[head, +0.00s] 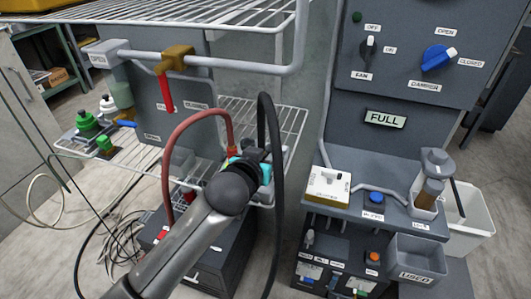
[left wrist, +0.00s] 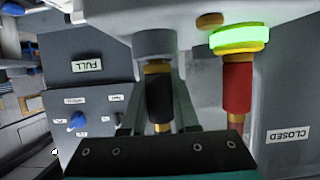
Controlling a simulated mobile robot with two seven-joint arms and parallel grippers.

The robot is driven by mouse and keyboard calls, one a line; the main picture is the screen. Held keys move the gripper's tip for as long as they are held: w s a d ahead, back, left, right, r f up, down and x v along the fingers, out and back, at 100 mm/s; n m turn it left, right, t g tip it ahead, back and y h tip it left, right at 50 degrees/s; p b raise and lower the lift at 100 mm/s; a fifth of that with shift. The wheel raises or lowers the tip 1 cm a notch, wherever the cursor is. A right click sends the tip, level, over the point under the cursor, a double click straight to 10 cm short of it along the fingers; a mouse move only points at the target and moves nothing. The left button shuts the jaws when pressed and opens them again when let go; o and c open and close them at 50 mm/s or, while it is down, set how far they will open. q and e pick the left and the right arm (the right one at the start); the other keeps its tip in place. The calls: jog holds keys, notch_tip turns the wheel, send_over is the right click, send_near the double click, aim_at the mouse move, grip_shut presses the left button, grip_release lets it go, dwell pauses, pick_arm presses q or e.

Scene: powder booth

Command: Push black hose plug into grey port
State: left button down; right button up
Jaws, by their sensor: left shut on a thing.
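My left gripper (left wrist: 158,105) is shut on the black hose plug (left wrist: 158,92), its two fingers on either side of it. The grey port (left wrist: 154,42) is directly in line with the plug's end in the left wrist view. The plug's end is at or very near the port's mouth; I cannot tell if it has entered. In the head view my left gripper (head: 254,166) is mostly hidden behind its own wrist, and the black hose (head: 270,120) loops up and down beside it. My right gripper is not in view.
A red hose plug (left wrist: 237,88) sits at a green-lit port (left wrist: 239,38) beside the grey one. The red hose (head: 178,135) arches left of my gripper. A wire shelf (head: 290,130) is behind. A control panel (head: 405,55) stands at right.

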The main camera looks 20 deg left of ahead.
pick_arm(q)
jog(key=shift+f, duration=0.35)
dwell(0.3)
jog(key=c, duration=0.6)
grip_release()
jog(key=shift+s+r, duration=0.1)
jog(key=p+v, duration=0.3)
jog(key=v, duration=1.2)
